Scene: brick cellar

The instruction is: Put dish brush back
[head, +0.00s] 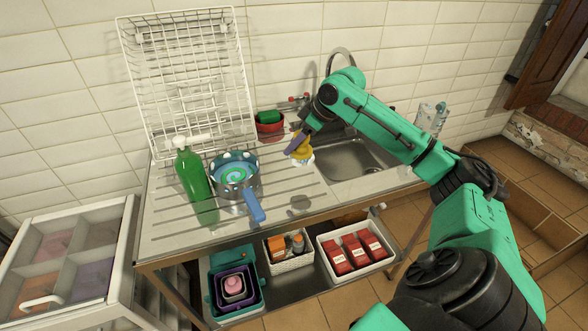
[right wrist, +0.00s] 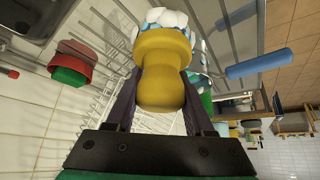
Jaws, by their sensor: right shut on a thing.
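The dish brush (head: 301,153) has a yellow knob-like body and white and pale blue bristles. My right gripper (head: 295,144) is shut on it and holds it over the ribbed drainboard (head: 278,176), just left of the sink basin. In the right wrist view the yellow body of the brush (right wrist: 164,80) sits between the dark fingers of the gripper (right wrist: 163,92), with the bristles at the far end. A red bowl (head: 270,131) with a green thing in it stands behind and left of the brush, by the wall. My left gripper is out of view.
A blue-patterned pan (head: 236,171) and a green bottle (head: 193,174) stand left on the drainboard. A white wire rack (head: 190,80) leans on the tiled wall. The sink (head: 352,160) and faucet (head: 340,55) are right. Baskets (head: 356,248) sit on the shelf below.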

